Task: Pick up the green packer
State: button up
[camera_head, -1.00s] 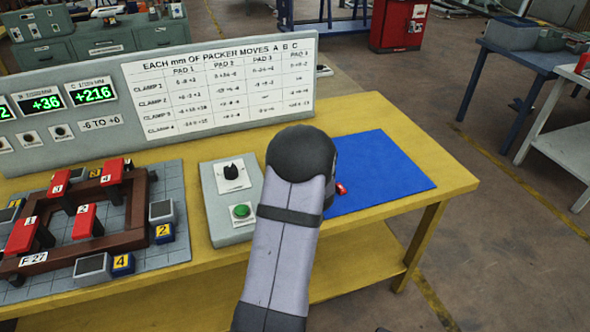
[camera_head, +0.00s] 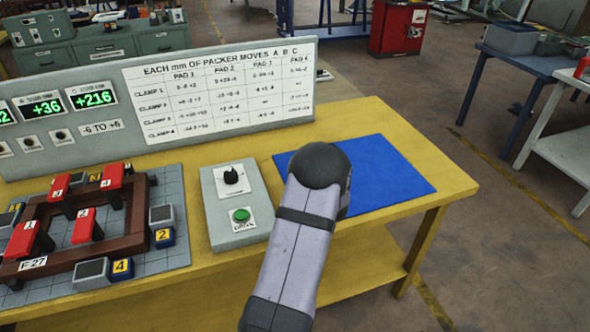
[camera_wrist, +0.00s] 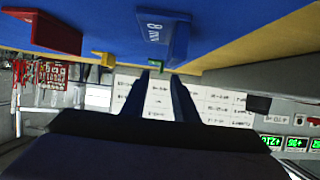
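The green packer (camera_wrist: 155,63) shows in the wrist view as a small green piece at the edge of the blue mat, just beyond the fingertips and partly behind a larger blue packer marked 8 mm (camera_wrist: 153,30). My gripper (camera_wrist: 159,77) is open, its two dark blue fingers apart with nothing seen between them. The wrist picture appears upside down. In the head view my arm covers part of the blue mat (camera_head: 385,170), and neither the fingers nor the packers show there.
A red packer (camera_wrist: 43,30) and a small yellow packer (camera_wrist: 104,58) are on the mat beside the blue one. The grey button box (camera_head: 232,205) stands left of my arm. A fixture with red clamps (camera_head: 85,225) is further left; the chart board (camera_head: 215,88) stands behind.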

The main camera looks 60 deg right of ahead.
jog(key=shift+p+x, duration=0.55)
jog(key=shift+x, duration=1.6)
jog(key=shift+w+r, duration=0.1)
jog(key=shift+a, duration=0.1)
grip_shut()
